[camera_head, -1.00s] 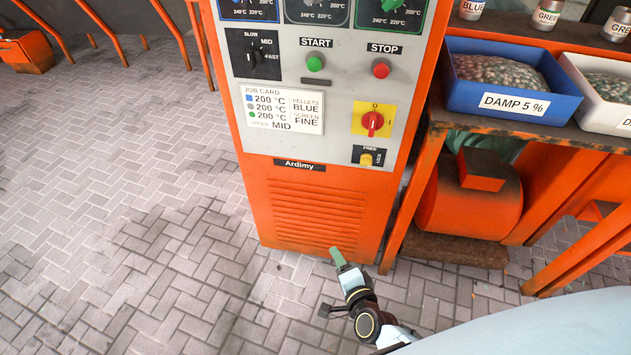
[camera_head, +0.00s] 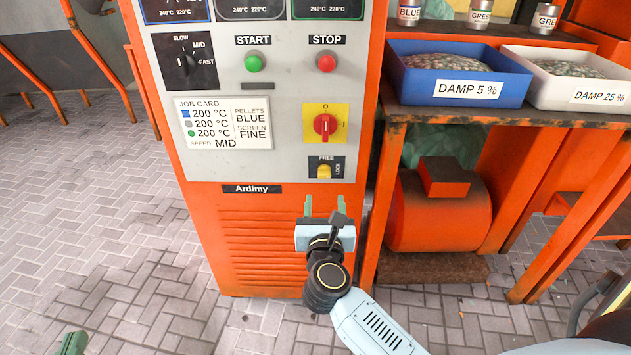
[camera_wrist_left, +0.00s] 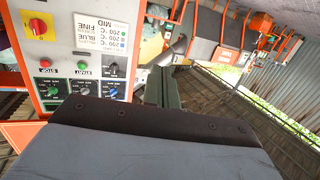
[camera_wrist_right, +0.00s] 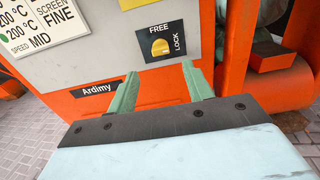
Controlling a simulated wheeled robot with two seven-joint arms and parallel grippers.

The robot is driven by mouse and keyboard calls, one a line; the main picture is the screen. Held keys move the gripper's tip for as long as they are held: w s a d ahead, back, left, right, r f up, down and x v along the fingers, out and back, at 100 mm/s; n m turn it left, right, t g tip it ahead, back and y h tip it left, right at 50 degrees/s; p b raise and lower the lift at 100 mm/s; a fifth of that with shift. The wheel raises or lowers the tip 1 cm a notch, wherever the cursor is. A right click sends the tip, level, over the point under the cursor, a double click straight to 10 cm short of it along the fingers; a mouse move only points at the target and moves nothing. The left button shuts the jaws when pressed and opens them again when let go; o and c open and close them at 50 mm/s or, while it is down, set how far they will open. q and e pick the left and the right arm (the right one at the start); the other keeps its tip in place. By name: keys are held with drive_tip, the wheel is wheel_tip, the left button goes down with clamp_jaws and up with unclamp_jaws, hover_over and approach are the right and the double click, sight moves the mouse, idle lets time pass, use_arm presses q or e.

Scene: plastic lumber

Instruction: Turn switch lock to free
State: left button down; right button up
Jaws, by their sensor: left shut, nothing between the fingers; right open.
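The lock switch (camera_head: 324,171) is a small yellow knob on a black plate low on the machine's grey panel, with FREE above it and LOCK at its right. It shows closer in the right wrist view (camera_wrist_right: 160,47); I cannot tell which label it points to. My right gripper (camera_head: 322,207) is open and empty, with its green fingers apart below the knob, not touching it. The fingers also show in the right wrist view (camera_wrist_right: 160,85). My left gripper (camera_head: 72,343) is shut and empty at the bottom left, away from the panel; its fingers show in the left wrist view (camera_wrist_left: 162,88).
Just above the switch is a red rotary switch (camera_head: 325,125) on a yellow plate. The green START (camera_head: 253,63) and red STOP (camera_head: 326,63) buttons are higher. A bench with a blue bin (camera_head: 457,78) and a white bin (camera_head: 570,85) stands close at the right.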

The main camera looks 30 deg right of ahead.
sight(325, 176)
drive_tip(key=b+x, duration=0.2)
drive_tip(key=x, duration=0.5)
drive_tip(key=shift+w+d+f, duration=0.1)
drive_tip(key=shift+w+d, duration=0.1)
drive_tip(key=shift+w, duration=0.15)
use_arm(q)
wheel_tip(325, 176, up, 9)
drive_tip(key=s+d+t+h, duration=0.1)
drive_tip(key=t+h, duration=0.1)
drive_tip(key=t, duration=0.4)
drive_tip(key=shift+s+r+t, duration=0.2)
drive_tip(key=shift+s+t, duration=0.15)
drive_tip(key=shift+t, duration=0.05)
use_arm(e)
drive_tip(key=shift+x, duration=0.95)
use_arm(q)
drive_tip(key=shift+d, duration=0.1)
use_arm(e)
drive_tip(key=c, duration=1)
use_arm(q)
drive_tip(key=shift+w, duration=0.1)
